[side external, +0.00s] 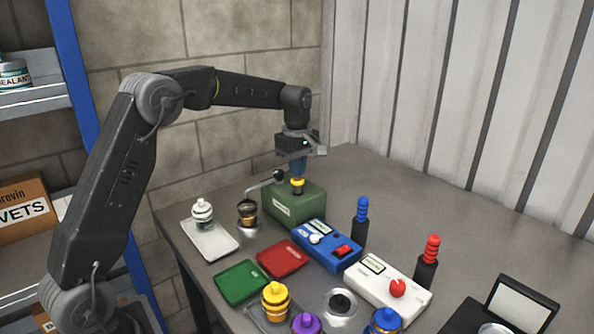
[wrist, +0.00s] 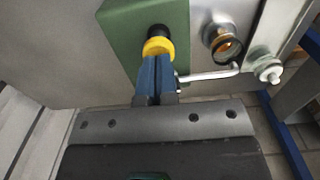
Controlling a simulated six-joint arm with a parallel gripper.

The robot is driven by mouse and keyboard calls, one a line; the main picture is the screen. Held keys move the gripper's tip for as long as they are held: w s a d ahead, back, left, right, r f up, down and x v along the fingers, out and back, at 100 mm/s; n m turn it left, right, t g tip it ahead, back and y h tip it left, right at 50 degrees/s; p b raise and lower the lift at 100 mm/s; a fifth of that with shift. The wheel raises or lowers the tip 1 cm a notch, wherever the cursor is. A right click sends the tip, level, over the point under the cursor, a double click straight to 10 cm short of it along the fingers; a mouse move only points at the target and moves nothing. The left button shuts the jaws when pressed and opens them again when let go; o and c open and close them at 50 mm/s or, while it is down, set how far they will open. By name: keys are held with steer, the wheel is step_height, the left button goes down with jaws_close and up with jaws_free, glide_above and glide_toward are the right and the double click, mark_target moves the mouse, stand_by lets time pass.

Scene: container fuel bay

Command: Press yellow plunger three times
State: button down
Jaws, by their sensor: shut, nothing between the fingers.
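The yellow plunger (side external: 297,182) stands on top of a green box (side external: 296,206) near the back of the table. In the wrist view the fingertips (wrist: 157,60) meet the edge of the yellow ring in the picture. I cannot tell whether they touch it or hover just above.
A bent metal spout (side external: 266,184) reaches left from the green box over a small amber-and-black cup (side external: 247,212). A white-capped bottle (side external: 202,212) stands on a pale tray (side external: 222,243). A blue device (side external: 327,246) sits close in front.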

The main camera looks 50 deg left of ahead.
mark_target(297, 182)
steer(key=shift+f, duration=0.4)
steer(key=shift+f, duration=1.55)
step_height(297, 182, up, 14)
steer(key=shift+r, duration=0.25)
